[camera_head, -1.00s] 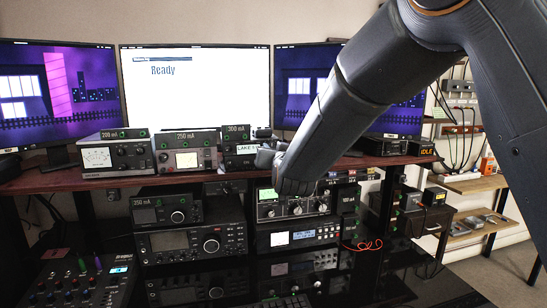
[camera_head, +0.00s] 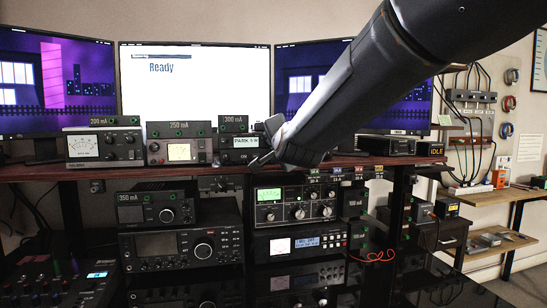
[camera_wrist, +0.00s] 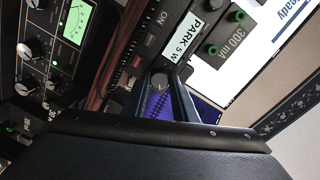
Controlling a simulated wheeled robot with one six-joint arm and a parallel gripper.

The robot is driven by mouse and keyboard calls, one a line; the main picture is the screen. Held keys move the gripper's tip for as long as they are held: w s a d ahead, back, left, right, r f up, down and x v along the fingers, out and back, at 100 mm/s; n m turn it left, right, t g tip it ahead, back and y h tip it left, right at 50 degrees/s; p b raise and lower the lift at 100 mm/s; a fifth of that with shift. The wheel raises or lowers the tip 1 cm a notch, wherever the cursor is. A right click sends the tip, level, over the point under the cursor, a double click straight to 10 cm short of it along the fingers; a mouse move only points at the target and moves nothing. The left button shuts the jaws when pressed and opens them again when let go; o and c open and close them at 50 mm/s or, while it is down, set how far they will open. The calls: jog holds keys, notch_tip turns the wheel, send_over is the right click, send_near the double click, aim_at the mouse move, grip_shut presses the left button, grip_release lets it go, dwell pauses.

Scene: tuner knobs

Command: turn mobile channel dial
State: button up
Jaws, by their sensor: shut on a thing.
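The mobile radio (camera_head: 232,146) is a small dark box on the wooden shelf, in front of the middle monitor, with a white display reading PARK 5 W. It also shows sideways at the top of the wrist view (camera_wrist: 192,35). Its channel dial (camera_wrist: 159,81) is a small round grey knob. My gripper (camera_wrist: 162,90) is shut on this dial, with one finger on each side. In the head view my gripper (camera_head: 263,149) reaches the right end of the radio, and the wrist and fingers hide the dial there.
A meter unit labelled 300 mA (camera_head: 233,123) sits on top of the radio. Another radio (camera_head: 180,145) stands left of it on the shelf (camera_head: 60,172). Below are a tuner with several knobs (camera_head: 294,206) and a transceiver (camera_head: 182,245). Monitors (camera_head: 195,85) stand close behind.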

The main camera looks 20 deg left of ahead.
jog(key=shift+f+m+b, duration=0.1)
jog(key=shift+m+b, duration=1.6)
jog(key=shift+b, duration=0.95)
jog(key=shift+y, duration=0.3)
jog(key=o, duration=1)
jog(key=shift+o, duration=0.2)
jog(key=v, duration=0.7)
jog(key=shift+s+d+r, duration=0.2)
jog(key=shift+s+r, duration=0.05)
jog(key=shift+s, duration=0.05)
